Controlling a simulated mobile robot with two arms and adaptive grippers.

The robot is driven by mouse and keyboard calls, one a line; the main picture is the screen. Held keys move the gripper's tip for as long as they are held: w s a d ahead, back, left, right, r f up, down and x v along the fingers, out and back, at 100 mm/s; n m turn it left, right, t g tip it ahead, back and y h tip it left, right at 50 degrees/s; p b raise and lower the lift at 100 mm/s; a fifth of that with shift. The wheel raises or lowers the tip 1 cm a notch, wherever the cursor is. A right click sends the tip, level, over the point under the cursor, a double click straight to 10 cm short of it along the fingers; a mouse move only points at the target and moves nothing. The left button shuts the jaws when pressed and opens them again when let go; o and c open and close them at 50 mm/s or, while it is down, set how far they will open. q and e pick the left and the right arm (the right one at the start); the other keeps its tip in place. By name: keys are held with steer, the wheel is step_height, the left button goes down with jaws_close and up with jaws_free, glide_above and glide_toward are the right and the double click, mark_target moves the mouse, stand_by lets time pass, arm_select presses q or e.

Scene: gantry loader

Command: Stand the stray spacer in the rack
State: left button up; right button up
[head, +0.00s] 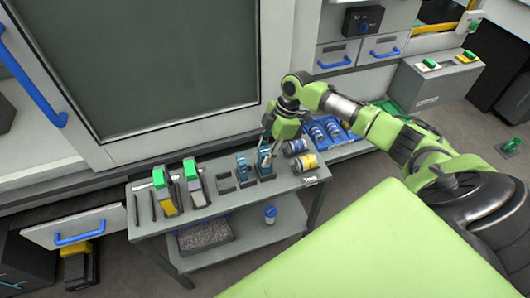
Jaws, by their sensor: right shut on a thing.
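My right gripper (268,144) reaches down over the grey bench from the upper right. It is shut on a blue piece, which looks like the spacer (265,160). The piece is upright, at or just above a dark holder on the bench; I cannot tell whether it is seated. A similar blue piece (242,167) stands in the dark holder to its left. Left of that is an empty dark holder (225,183), seemingly part of the same rack. The fingertips are small and partly hidden by the arm. My left gripper is not in view.
Two green-topped tools (192,180) stand at the left of the bench (215,209). A blue-topped can (270,213) and a tray (205,236) sit on the lower shelf.

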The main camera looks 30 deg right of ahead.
steer(key=shift+f, duration=0.45)
steer(key=o, duration=1.2)
steer(key=v, duration=1.2)
step_height(320, 180, up, 7)
steer(key=p, duration=0.7)
